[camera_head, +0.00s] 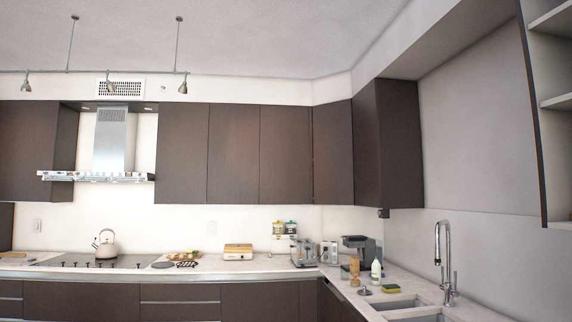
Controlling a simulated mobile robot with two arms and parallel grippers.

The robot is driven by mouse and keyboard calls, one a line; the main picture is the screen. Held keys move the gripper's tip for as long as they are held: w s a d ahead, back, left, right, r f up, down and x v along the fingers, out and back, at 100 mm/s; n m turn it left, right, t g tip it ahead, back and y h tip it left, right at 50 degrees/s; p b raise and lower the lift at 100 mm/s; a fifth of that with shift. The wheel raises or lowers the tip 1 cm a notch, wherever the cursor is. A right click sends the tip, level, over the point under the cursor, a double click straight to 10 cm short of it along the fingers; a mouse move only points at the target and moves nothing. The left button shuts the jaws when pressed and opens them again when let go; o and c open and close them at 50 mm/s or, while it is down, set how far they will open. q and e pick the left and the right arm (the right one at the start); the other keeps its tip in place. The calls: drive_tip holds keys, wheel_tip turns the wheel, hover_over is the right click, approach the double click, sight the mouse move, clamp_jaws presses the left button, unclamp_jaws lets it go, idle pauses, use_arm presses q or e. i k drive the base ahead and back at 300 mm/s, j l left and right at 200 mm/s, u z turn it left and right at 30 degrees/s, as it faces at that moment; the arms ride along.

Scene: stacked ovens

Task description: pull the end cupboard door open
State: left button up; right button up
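A row of dark brown upper cupboards (234,154) runs along the back wall, with its doors shut. At the corner, the last cupboard (401,145) of this row juts toward me and looks shut. At the right edge, another upper cupboard (556,150) shows pale inside walls and shelves, with a dark upright edge (534,120) on its left. I cannot tell whether that edge is an open door or a side panel. Which cupboard is the end one is not clear from this view. Neither of my grippers is in view.
An L-shaped counter (345,272) runs along the back and right. It holds a kettle (105,243), a toaster (303,252), a coffee maker (360,248), bottles and a sink with a tall tap (443,262). A range hood (110,140) hangs at left.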

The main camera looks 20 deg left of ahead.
sight(284, 162)
drive_tip(key=i+j+u, duration=0.45)
drive_tip(key=i, duration=0.25)
drive_tip(key=i+u, duration=0.5)
drive_tip(key=i, duration=1.6)
drive_tip(key=i+z, duration=0.1)
drive_tip(key=i, duration=0.4)
drive_tip(key=i+j+z, duration=0.15)
drive_tip(key=i, duration=0.35)
drive_tip(key=i+j+z, duration=0.1)
drive_tip(key=i, duration=0.45)
drive_tip(key=i+j+z, duration=0.1)
drive_tip(key=i, duration=0.4)
drive_tip(key=j, duration=0.1)
